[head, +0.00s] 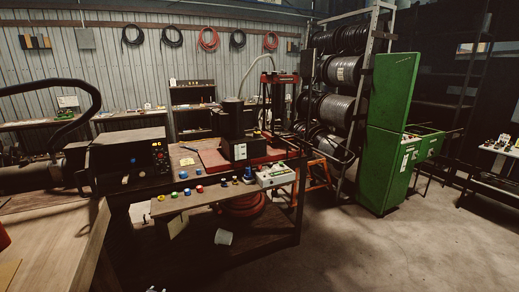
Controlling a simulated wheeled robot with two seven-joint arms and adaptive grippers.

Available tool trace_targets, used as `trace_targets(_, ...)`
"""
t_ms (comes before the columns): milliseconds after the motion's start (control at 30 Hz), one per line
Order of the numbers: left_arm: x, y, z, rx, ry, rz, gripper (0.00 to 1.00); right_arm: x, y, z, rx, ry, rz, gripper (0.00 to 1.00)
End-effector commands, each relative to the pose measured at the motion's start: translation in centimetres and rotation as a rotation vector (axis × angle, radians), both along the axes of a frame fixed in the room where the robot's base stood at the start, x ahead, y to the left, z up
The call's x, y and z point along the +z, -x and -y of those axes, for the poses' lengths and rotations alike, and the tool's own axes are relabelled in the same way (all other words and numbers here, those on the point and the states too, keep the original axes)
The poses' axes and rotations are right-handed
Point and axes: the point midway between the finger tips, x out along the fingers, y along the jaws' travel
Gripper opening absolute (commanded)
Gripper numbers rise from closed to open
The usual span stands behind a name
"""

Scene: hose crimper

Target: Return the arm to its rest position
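Neither of my grippers can be made out in the head view, and no part of my arms is clearly visible. A small pale shape at the bottom edge, left of the middle, is too small and cut off to identify. The hose crimper (130,160) appears to be the dark box-shaped machine at left, with a lit display and buttons on its front. A thick black hose (92,90) arches up and over beside it.
A workbench (290,225) with a row of coloured buttons stands in the middle. A wooden table (65,235) fills the lower left. A green cabinet (388,130) and hose reels (340,72) stand at right. Open floor lies at lower right.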

Motion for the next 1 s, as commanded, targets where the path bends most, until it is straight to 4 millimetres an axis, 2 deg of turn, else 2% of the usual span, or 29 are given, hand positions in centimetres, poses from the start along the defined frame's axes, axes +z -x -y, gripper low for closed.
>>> trace_targets(33, -1.9, 1.7, 0.6, -0.003, 0.006, -0.029, 0.35, 0.0, 0.0, 0.0, 0.000, 0.000, 0.000, 0.00)
trace_targets(100, -4.2, 3.8, 1.5, -0.008, 0.015, -0.067, 0.35, 0.0, 0.0, 0.0, 0.000, 0.000, 0.000, 0.00)
trace_targets(267, -9.1, 9.0, 3.4, -0.016, 0.032, -0.149, 0.35, 0.0, 0.0, 0.0, 0.000, 0.000, 0.000, 0.00)
trace_targets(400, -13.2, 13.9, 5.1, -0.024, 0.048, -0.223, 0.35, 0.0, 0.0, -0.1, 0.000, -0.001, 0.000, 0.00)
trace_targets(700, -20.3, 25.1, 8.7, -0.039, 0.082, -0.378, 0.35, 0.0, 0.0, -0.2, -0.001, -0.002, 0.000, 0.00)
trace_targets(1000, -25.6, 37.0, 12.3, -0.050, 0.118, -0.527, 0.35, 0.0, 0.0, -0.2, -0.001, -0.002, 0.000, 0.00)
